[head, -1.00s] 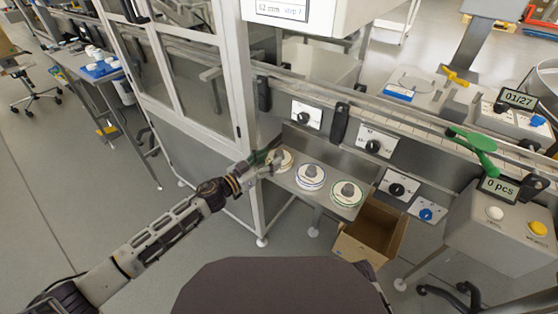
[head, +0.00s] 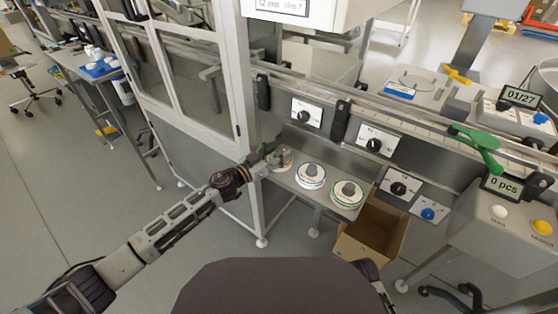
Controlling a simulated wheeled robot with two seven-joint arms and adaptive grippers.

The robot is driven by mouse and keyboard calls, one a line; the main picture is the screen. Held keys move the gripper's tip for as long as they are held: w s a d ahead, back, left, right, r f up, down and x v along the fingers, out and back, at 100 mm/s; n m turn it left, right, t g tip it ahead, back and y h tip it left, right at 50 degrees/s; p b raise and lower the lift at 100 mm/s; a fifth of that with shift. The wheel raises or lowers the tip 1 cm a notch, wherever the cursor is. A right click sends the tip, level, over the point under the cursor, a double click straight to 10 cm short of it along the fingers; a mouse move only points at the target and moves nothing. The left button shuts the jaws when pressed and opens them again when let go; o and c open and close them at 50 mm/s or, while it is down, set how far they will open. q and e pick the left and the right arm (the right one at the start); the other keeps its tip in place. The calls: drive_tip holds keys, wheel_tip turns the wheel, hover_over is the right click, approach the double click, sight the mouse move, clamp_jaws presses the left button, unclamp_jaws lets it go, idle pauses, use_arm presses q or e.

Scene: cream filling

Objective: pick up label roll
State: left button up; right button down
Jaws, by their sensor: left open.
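Three label rolls with grey hubs sit in a row on a narrow metal shelf (head: 327,195) below the conveyor. The left roll (head: 286,162) is partly hidden by my left gripper (head: 273,158). The middle roll (head: 311,176) has a blue edge, and the right roll (head: 346,195) has a green edge; both lie flat and uncovered. My left gripper is open at the left roll, reaching in from the left. I cannot tell whether its fingers touch the roll. My right gripper is not in view.
A machine frame with glass doors (head: 185,75) stands just behind and left of my left gripper. Dial panels (head: 374,145) line the conveyor front above the shelf. An open cardboard box (head: 372,232) stands below right. A control box (head: 500,225) is at the right.

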use_arm(q)
drive_tip(key=shift+w+d, duration=0.15)
drive_tip(key=shift+d, duration=0.05)
idle(0.4)
clamp_jaws()
